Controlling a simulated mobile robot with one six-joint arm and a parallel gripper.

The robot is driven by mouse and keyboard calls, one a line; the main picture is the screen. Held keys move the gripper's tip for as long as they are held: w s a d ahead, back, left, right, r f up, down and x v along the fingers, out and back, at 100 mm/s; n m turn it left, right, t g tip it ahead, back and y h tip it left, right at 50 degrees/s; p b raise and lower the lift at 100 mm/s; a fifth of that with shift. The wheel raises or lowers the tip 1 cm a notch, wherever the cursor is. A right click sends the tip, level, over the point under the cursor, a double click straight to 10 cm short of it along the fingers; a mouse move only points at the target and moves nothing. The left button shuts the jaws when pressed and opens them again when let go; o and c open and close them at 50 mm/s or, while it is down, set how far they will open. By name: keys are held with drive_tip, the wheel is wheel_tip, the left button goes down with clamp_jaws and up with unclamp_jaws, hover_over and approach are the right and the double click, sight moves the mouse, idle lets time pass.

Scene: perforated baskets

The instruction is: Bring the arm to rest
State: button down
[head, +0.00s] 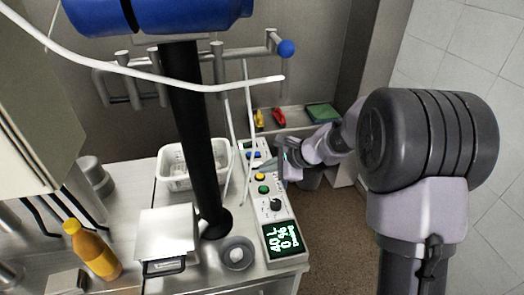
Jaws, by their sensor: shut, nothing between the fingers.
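My arm reaches in from the right, its large dark joint close to the camera. Its far end, with my gripper (281,160), is beside the upper part of the control panel (267,209). The gripper is small and partly hard to make out here; it is shut, with nothing held. I cannot tell whether it touches the panel.
A white box (167,232), grey round dish (237,262) and orange bottle (93,252) are nearer. A green tray (322,112) lies behind. Open floor (345,240) is right of the counter.

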drive_tip(key=s+r+n+h+b, duration=0.2)
drive_tip(key=s+r+n+b, duration=0.35)
drive_tip(key=s, duration=0.95)
drive_tip(key=s+d+n+h+b, duration=0.1)
drive_tip(key=s+d+n, duration=0.2)
drive_tip(key=s, duration=0.6)
drive_tip(key=s+d+n+h+b, duration=0.1)
drive_tip(key=s+d+n+h, duration=0.1)
drive_tip(key=s, duration=0.7)
drive_tip(key=shift+s+d+f+n, duration=0.3)
drive_tip(key=shift+d+n, duration=0.45)
drive_tip(key=shift+d, duration=0.45)
drive_tip(key=shift+r, duration=0.1)
